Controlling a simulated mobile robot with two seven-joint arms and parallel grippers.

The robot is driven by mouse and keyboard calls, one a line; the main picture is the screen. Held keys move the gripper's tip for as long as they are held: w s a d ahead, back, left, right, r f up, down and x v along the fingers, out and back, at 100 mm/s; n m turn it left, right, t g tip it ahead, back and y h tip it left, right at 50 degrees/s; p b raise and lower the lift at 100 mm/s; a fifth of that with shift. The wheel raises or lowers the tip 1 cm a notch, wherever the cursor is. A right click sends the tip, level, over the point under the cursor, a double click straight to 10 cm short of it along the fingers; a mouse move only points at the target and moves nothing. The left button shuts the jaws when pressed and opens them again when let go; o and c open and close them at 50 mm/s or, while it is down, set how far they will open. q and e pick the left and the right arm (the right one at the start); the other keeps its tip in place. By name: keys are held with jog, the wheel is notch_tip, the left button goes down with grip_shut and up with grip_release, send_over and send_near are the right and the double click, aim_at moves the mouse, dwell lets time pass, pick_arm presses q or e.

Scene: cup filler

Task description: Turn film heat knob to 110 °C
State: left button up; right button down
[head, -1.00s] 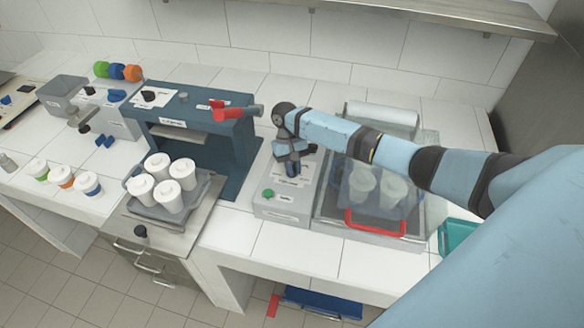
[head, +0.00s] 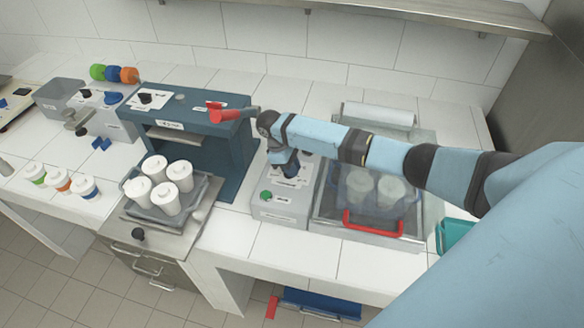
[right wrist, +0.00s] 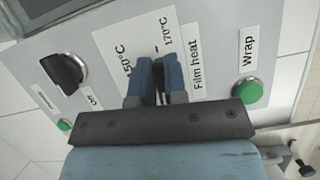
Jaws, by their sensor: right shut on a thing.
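The film heat knob (right wrist: 160,78) is mostly hidden between the fingers of my right gripper (right wrist: 160,75) in the right wrist view; only a dark part shows. Its white dial plate (right wrist: 125,45) reads 150°C and 170°C, with a "Film heat" label (right wrist: 197,68) beside it. The 110 °C mark and the pointer are hidden. In the head view, my right gripper (head: 286,166) reaches down onto the grey control box (head: 282,209). It is shut on the knob. My left gripper is not in view.
On the same panel are a black knob (right wrist: 64,72) and a green Wrap button (right wrist: 248,92). A clear-lidded tray with a red handle (head: 372,224) stands right of the box. A dark blue machine with a red lever (head: 228,113) stands left, with white cups (head: 165,199) before it.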

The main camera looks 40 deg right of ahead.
jog(key=shift+n+t, duration=0.3)
jog(key=shift+n, duration=0.4)
jog(key=c, duration=1.2)
grip_release()
jog(key=shift+o, duration=0.2)
jog(key=shift+w+a+r, duration=0.1)
jog(key=shift+w+r, duration=0.15)
jog(key=shift+r, duration=0.2)
jog(key=v, duration=1.2)
jog(key=shift+w+a+r, duration=0.15)
jog(key=shift+a+r, duration=0.1)
jog(key=shift+r, duration=0.1)
